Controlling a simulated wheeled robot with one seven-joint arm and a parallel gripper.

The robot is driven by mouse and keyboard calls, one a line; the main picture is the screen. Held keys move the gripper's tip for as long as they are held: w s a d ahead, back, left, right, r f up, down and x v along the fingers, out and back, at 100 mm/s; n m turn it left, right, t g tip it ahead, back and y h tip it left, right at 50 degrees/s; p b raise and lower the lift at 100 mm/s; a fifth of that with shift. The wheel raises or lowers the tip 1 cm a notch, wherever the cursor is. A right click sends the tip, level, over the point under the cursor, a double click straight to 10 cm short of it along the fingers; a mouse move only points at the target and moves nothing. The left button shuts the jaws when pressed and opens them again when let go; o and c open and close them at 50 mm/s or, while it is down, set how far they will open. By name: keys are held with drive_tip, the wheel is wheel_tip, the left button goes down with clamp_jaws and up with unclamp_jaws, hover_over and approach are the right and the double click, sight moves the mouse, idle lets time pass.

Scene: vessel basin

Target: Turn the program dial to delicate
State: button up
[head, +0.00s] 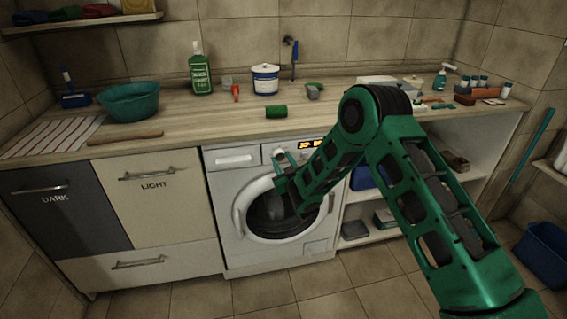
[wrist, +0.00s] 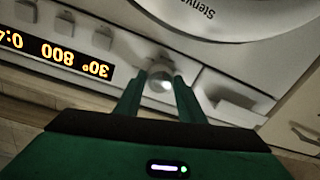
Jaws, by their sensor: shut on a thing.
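The washing machine (head: 225,180) is white and stands under the wooden counter, its round door closed. Its program dial (wrist: 160,80) is a pale round knob on the front panel, partly hidden by the fingers. My gripper (wrist: 160,85) is shut on the dial, one green finger on each side of it. In the head view my gripper (head: 284,163) reaches the panel and covers most of the dial. The lit display (wrist: 55,57) beside the dial appears upside down in the wrist view and reads 30°, 800 and a partly cut-off time. I cannot read which program the dial points to.
Square buttons (wrist: 65,22) lie near the display. The detergent drawer (head: 232,157) is left of the dial. The counter above holds a green bottle (head: 201,72), a green basin (head: 130,101) and a white pot (head: 265,80). Open shelves (head: 390,215) stand to the right.

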drive_tip(key=shift+d+f+m, duration=0.3)
drive_tip(key=shift+f+m, duration=0.1)
drive_tip(key=o, duration=1)
drive_tip(key=shift+o, duration=0.2)
drive_tip(key=shift+a+r, duration=0.15)
drive_tip(key=v, duration=1)
drive_tip(key=shift+s, duration=0.15)
